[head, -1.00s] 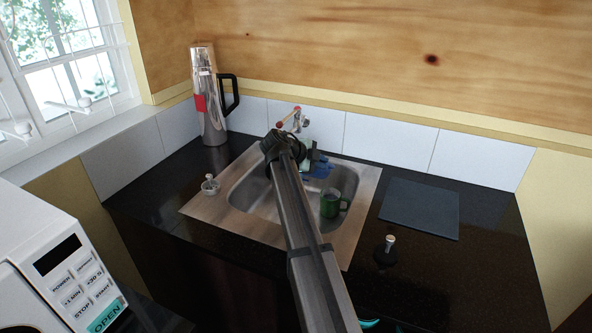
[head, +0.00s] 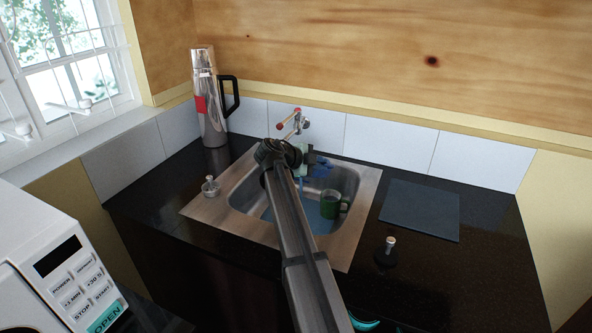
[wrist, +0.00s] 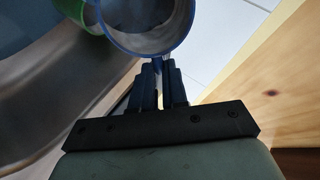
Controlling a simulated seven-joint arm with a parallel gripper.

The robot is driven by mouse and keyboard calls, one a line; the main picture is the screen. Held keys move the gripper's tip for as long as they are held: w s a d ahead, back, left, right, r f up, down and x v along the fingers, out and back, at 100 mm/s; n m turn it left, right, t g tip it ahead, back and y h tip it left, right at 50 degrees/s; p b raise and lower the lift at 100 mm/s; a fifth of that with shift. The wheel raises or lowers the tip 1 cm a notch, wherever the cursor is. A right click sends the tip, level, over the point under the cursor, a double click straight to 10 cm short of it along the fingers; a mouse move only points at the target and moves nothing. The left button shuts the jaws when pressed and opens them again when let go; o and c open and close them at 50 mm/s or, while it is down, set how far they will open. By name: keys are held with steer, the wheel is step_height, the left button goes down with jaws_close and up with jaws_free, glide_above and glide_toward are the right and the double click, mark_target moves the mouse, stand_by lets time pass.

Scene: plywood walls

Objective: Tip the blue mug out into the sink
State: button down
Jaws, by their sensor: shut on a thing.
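The blue mug (head: 323,168) is held tilted above the back of the sink (head: 348,180), partly hidden behind my gripper (head: 313,159) in the head view. In the wrist view its blue rim and grey inside (wrist: 150,25) show, and my gripper (wrist: 162,75) is shut on it. A thin blue stream (head: 302,184) falls below the mug. Bluish liquid (head: 318,222) covers part of the sink floor. My arm hides the middle of the sink.
A green mug (head: 330,204) stands in the sink at the right. The faucet (head: 297,117) is behind my gripper. A steel flask (head: 211,115) stands at the back left.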

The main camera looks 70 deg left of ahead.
steer(key=shift+s+d+r+t+y, duration=0.15)
steer(key=shift+s+t, duration=0.15)
steer(key=shift+t, duration=0.2)
steer(key=shift+s+r+t+y, duration=0.15)
steer(key=shift+s+t, duration=0.15)
steer(key=shift+t, duration=0.2)
stand_by(0.6)
steer(key=shift+s+d+t+y, duration=0.15)
steer(key=shift+s+t, duration=0.25)
steer(key=shift+s, duration=0.1)
steer(key=shift+s+d+t+y, duration=0.1)
steer(key=shift+s+t+y, duration=0.05)
steer(key=shift+s+t, duration=0.3)
stand_by(0.4)
steer(key=shift+s+d+t, duration=0.15)
steer(key=shift+s+t, duration=0.35)
steer(key=shift+t, duration=0.25)
stand_by(0.5)
